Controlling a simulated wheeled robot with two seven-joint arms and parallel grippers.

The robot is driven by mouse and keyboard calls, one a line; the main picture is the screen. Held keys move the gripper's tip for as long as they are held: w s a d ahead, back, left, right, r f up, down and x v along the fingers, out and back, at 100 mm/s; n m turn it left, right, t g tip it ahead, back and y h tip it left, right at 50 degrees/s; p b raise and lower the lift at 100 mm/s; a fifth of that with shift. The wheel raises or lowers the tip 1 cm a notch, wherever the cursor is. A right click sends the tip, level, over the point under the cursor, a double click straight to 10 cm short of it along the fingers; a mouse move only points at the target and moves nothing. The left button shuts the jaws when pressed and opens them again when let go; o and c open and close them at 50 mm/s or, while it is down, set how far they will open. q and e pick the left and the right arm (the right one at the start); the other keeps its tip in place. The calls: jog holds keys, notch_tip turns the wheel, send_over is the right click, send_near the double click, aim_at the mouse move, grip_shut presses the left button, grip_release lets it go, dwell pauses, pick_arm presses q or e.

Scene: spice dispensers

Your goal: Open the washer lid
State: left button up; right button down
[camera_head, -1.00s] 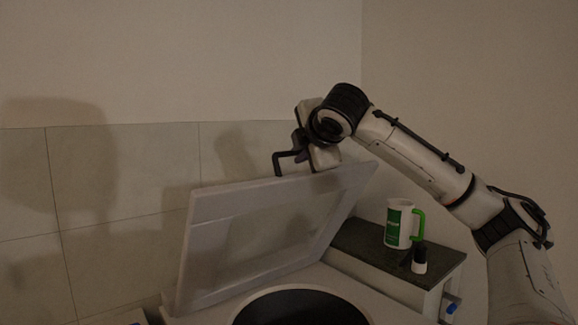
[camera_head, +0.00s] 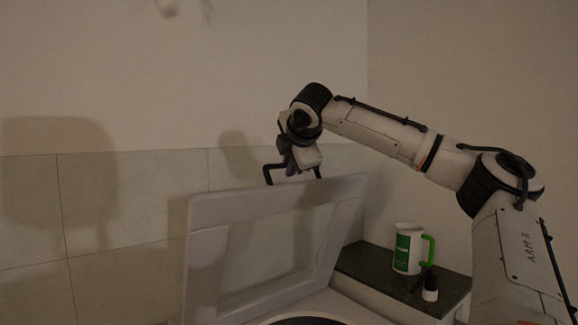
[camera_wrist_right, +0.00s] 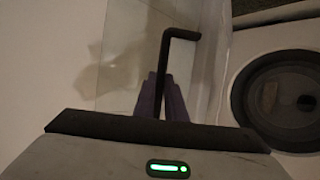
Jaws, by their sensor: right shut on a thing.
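The washer lid (camera_head: 205,240) is a pale framed panel, raised steeply and standing nearly upright against the tiled wall in the head view. Below it, the dark round washer opening (camera_head: 308,321) just shows at the bottom edge; it also shows at the right of the right wrist view (camera_wrist_right: 290,97). My right gripper (camera_head: 293,175) is at the lid's top edge, with its black angled fingers on the lid. It is shut on the lid, though the exact contact is hard to see in the dim light. My left gripper is not in view.
A dark counter (camera_head: 372,263) stands right of the washer. On it are a white and green mug (camera_head: 407,250) with a green handle and a small black-and-white bottle (camera_head: 430,287). The tiled wall (camera_head: 110,225) is close behind the lid.

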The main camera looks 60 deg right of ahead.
jog(key=shift+f, duration=0.15)
jog(key=c, duration=2.1)
grip_release()
jog(key=b+v, duration=0.1)
jog(key=v, duration=0.9)
